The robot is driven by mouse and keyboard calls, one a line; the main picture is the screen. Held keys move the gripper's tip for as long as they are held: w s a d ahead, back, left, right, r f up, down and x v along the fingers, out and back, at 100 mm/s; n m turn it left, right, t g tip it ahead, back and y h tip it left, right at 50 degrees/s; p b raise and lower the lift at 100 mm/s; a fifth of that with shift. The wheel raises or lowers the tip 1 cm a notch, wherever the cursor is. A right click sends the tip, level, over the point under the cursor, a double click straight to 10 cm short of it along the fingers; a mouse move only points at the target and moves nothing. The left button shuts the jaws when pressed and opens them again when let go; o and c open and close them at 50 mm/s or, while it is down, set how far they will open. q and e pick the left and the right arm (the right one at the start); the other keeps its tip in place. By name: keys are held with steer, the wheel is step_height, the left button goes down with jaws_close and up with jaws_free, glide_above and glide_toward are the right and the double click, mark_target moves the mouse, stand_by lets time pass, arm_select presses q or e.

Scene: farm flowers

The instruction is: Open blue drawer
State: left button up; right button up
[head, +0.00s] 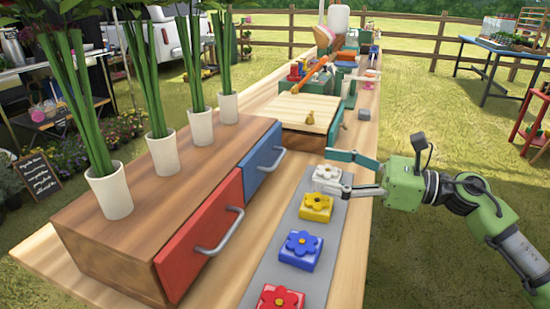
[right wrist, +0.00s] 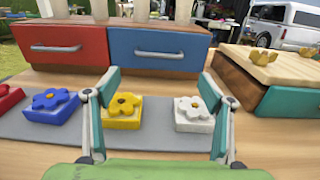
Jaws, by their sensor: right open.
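The blue drawer (head: 258,160) is shut in the front of a wooden cabinet (head: 120,245), beside the red drawer (head: 200,235). It has a grey bar handle (head: 272,161). In the right wrist view the blue drawer (right wrist: 158,52) is straight ahead, with its handle (right wrist: 159,54) clear. My right gripper (head: 335,172) is open and empty, in front of the cabinet and apart from the handle. Its two fingers (right wrist: 155,112) frame the yellow flower block and the white flower block in the wrist view. My left gripper is not in view.
A grey mat (head: 290,255) in front of the drawers holds flower blocks: white (head: 327,172), yellow (head: 316,206), blue (head: 300,249) and red (head: 278,297). White plant pots (head: 110,192) stand on the cabinet. A wooden-lidded box (head: 308,113) stands beyond the blue drawer.

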mark_target(279, 157)
steer(key=x, duration=1)
steer(key=shift+w+a, duration=0.1)
steer(key=shift+a, duration=0.25)
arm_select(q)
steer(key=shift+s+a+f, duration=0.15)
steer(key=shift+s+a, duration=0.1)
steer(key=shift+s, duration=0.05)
